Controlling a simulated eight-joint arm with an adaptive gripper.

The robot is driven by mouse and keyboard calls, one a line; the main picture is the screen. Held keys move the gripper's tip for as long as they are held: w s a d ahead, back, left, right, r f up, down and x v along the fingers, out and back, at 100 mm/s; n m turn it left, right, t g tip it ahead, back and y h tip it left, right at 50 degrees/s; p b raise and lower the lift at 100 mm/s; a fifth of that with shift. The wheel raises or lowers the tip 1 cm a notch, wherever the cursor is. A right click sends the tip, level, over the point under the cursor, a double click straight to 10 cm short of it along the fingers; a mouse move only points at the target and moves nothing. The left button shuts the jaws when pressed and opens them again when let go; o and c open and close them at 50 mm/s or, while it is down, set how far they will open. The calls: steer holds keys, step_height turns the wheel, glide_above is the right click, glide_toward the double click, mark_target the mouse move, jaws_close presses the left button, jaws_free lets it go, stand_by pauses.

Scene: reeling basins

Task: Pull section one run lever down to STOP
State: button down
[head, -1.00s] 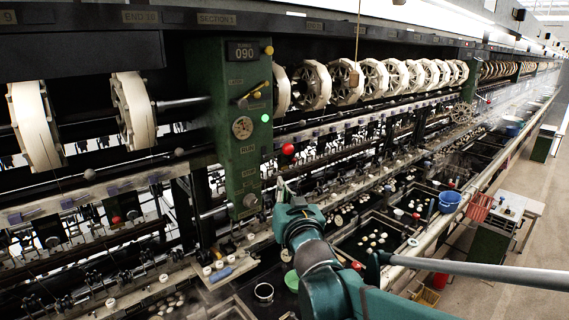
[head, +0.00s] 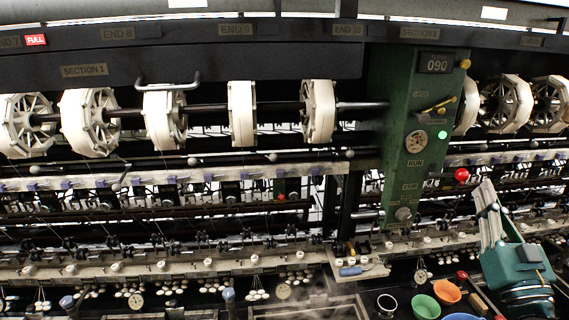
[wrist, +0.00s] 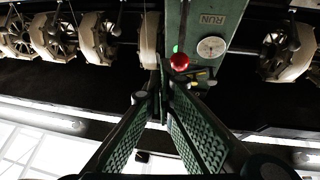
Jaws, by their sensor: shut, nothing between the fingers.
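The section one run lever ends in a red ball knob (head: 462,174) at the right side of the green control panel (head: 372,100). The knob sits near the height of the RUN label (head: 415,163), above the STOP label (head: 410,187). My gripper (head: 486,184) is shut and empty, pointing up just right of and slightly below the red knob in the head view. In the wrist view the red knob (wrist: 180,61) lies just beyond the closed fingertips (wrist: 160,88). I see no clear contact. The lever's shaft is mostly hidden.
The panel also carries a yellow-tipped handle (head: 438,106), a lit green lamp (head: 442,134), a round dial (head: 416,140) and a grey knob (head: 403,213). White reels (head: 318,112) flank the panel. Bowls (head: 447,291) and a metal cup (head: 387,304) stand below.

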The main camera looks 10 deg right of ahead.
mark_target(467, 173)
steer(key=shift+s+a+r+n+t+y+p, duration=0.1)
steer(key=shift+s+a+n+y+p, duration=0.3)
steer(key=shift+s+y, duration=0.25)
steer(key=shift+s+a+n+t+y+p, duration=0.1)
steer(key=shift+s+a+n+y+p, duration=0.2)
steer(key=shift+s+n+y, duration=0.35)
steer(key=shift+s+a+r+n+t+y+p, duration=0.1)
steer(key=shift+s+a+n+y+p, duration=0.25)
steer(key=shift+s+y, duration=0.3)
steer(key=shift+w, duration=0.15)
steer(key=p+x, duration=0.3)
steer(key=x, duration=0.7)
steer(key=shift+w+r+p, duration=0.1)
steer(key=shift+w+p, duration=0.15)
steer(key=shift+p, duration=0.15)
steer(key=shift+w+r, duration=0.35)
steer(key=shift+w, duration=0.25)
steer(key=shift+f+b, duration=0.55)
steer(key=shift+f, duration=0.05)
